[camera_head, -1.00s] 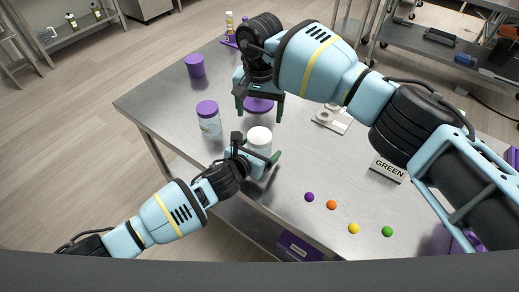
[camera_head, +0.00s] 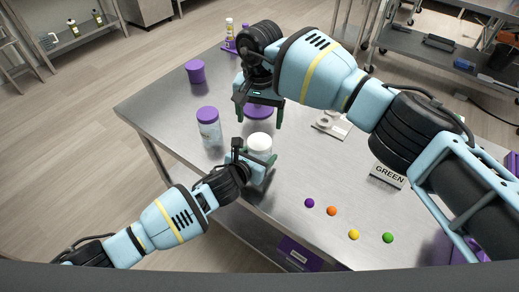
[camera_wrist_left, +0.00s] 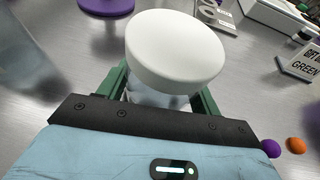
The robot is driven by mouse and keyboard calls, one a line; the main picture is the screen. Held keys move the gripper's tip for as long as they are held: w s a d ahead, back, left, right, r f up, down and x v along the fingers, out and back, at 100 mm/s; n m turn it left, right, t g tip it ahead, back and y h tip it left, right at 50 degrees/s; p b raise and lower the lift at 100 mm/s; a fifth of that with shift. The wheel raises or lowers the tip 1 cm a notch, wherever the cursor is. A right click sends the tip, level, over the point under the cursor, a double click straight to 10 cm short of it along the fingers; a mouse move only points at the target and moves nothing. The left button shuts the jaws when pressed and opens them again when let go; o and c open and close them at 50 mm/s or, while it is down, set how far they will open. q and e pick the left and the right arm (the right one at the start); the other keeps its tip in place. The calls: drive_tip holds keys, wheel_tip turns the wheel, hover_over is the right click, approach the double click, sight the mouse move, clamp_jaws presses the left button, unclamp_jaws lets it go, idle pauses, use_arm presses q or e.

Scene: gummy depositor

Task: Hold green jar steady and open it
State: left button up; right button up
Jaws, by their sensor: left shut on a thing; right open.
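A clear jar with a white lid (camera_head: 259,142) stands upright near the table's front left edge. No green shows on it. My left gripper (camera_head: 257,158) is shut around the jar's body below the lid. In the left wrist view the white lid (camera_wrist_left: 175,48) rises above the green fingers, and the body is mostly hidden. My right gripper (camera_head: 258,115) is open and empty, pointing down behind the jar, over or near a purple disc (camera_head: 259,111). It is apart from the lid.
A purple-lidded jar (camera_head: 209,128) stands to the left, with a purple cup (camera_head: 195,72) farther back. Several coloured balls (camera_head: 331,211) lie at front right, near a "GREEN" sign (camera_head: 388,175). A white fixture (camera_head: 332,124) sits right of the disc.

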drive_tip(key=m, duration=0.5)
drive_tip(key=shift+m, duration=0.3)
drive_tip(key=m, duration=1)
drive_tip(key=shift+m, duration=0.4)
drive_tip(key=m, duration=1.6)
drive_tip(key=shift+m, duration=0.4)
drive_tip(key=m, duration=1.1)
drive_tip(key=shift+m, duration=0.4)
